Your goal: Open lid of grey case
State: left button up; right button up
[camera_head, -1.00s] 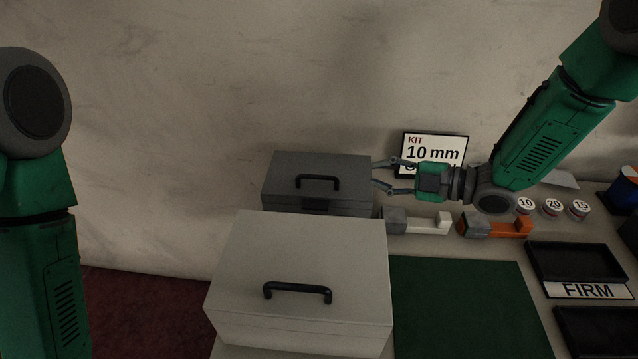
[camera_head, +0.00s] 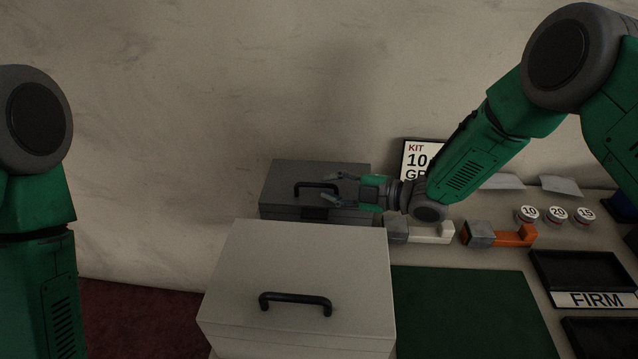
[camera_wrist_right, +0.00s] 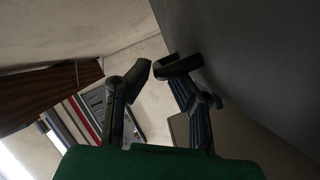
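The dark grey case (camera_head: 290,170) stands at the back, its lid shut, with a black handle (camera_head: 303,187) on top. My right gripper (camera_head: 331,188) is over the right part of this lid, its fingers pointing left at the handle. Its two fingers are spread apart, one on the far side and one on the near side. In the right wrist view, the gripper (camera_wrist_right: 158,72) shows a gap between its fingertips, close beside a large grey surface. I cannot tell whether a finger touches the handle. My left gripper is out of view; only the left arm shows.
A lighter grey case (camera_head: 300,260) with a black handle stands in front, lid shut. Right of the cases are clamp-like blocks (camera_head: 432,232), a kit sign (camera_head: 415,150), numbered round pieces (camera_head: 556,214), a green mat (camera_head: 465,310) and a black tray (camera_head: 580,268). The wall is behind.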

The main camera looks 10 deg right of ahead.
jog(key=shift+x, duration=1.6)
jog(key=shift+c, duration=0.5)
grip_shut()
jog(key=shift+r, duration=0.1)
